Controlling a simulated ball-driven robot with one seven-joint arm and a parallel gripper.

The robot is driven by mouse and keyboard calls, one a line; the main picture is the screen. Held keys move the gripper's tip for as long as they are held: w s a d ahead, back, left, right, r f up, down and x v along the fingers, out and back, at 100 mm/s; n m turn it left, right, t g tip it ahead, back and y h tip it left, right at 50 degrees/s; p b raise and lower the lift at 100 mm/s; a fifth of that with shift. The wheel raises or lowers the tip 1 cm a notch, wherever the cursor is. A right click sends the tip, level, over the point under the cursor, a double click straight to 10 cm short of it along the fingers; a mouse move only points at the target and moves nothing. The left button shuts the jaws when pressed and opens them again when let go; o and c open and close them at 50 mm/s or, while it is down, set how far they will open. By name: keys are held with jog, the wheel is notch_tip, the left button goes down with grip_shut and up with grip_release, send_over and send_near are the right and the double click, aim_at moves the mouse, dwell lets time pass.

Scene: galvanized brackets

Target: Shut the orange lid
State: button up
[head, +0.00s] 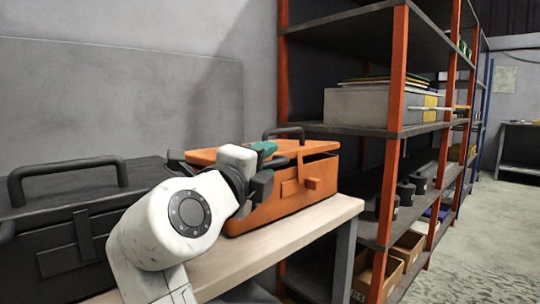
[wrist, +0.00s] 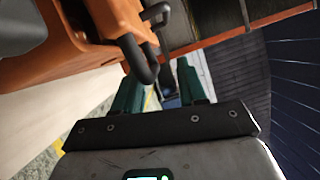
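An orange toolbox (head: 285,205) stands on the bench in the head view. Its orange lid (head: 318,147) is nearly down, with a dark gap between the lid and the box along the front and right. A black handle (head: 284,131) rises from the lid's top. My gripper (head: 264,149) is at the lid, with a teal finger showing near the handle; whether it touches cannot be told. In the wrist view the two teal fingers (wrist: 160,75) are apart with nothing between them. Orange toolbox parts (wrist: 60,55) and the black handle (wrist: 142,55) show beside the fingers.
A black case (head: 75,225) with a handle stands left of the orange toolbox on the pale bench (head: 290,232). An orange-posted shelf rack (head: 397,70) with boxes stands close on the right. Open floor (head: 485,230) lies beyond it.

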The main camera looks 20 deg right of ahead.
jog(key=p+v, duration=0.1)
jog(key=v, duration=0.6)
jog(key=shift+s+a, duration=0.25)
jog(key=shift+a, duration=0.05)
